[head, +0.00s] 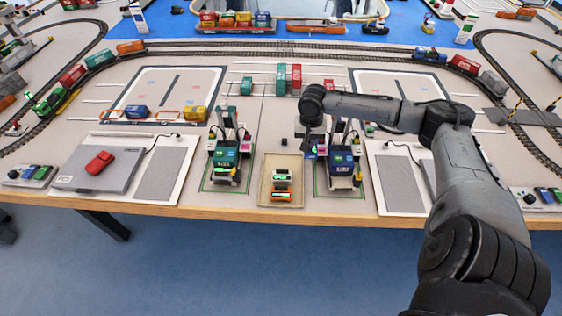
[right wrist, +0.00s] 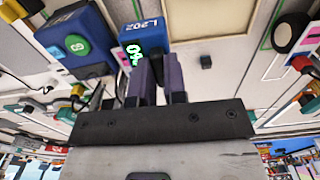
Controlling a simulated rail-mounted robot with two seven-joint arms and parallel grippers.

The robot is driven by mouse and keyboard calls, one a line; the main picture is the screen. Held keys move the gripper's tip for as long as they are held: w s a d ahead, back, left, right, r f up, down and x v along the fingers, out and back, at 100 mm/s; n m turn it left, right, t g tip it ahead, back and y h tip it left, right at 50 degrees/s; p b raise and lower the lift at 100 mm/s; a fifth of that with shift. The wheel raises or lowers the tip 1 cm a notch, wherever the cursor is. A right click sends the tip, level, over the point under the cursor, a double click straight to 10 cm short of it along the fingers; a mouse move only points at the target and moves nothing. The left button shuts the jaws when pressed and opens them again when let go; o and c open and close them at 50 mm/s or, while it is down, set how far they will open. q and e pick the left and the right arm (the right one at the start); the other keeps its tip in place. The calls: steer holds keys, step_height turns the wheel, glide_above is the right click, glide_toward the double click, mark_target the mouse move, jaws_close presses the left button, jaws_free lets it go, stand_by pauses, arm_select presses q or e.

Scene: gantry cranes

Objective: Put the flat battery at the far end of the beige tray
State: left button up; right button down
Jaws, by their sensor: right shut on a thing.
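My right gripper (right wrist: 158,78) is shut on a blue block, the battery (right wrist: 142,37), marked L202 with a green lit display. In the head view the right gripper (head: 312,152) hangs beside the blue crane, and the battery is hard to make out there. The beige tray (head: 263,185) lies to the left of this gripper, between the two cranes. Part of the tray also shows in the right wrist view (right wrist: 230,14). My left gripper is out of view.
The blue crane (head: 343,160) stands close to the right gripper and the teal crane (head: 226,158) stands left of the tray. A small dark cube (head: 284,142) lies just behind the tray. Laptop-like grey pads (head: 95,168) lie farther left.

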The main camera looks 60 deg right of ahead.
steer(key=w+f+b, duration=0.1)
steer(key=w+f, duration=0.1)
steer(key=w, duration=0.1)
steer(key=w+a+f+b, duration=0.1)
steer(key=w, duration=0.2)
steer(key=w+a+f, duration=0.1)
steer(key=w+f, duration=0.1)
steer(key=w, duration=0.1)
steer(key=shift+w+f+b, duration=0.25)
steer(key=shift+f+b, duration=0.1)
steer(key=shift+b, duration=0.05)
steer(key=shift+f+b, duration=0.8)
steer(key=shift+f, duration=1.3)
steer(key=c, duration=1.4)
jaws_free()
steer(key=shift+f, duration=0.1)
steer(key=shift+o, duration=1.2)
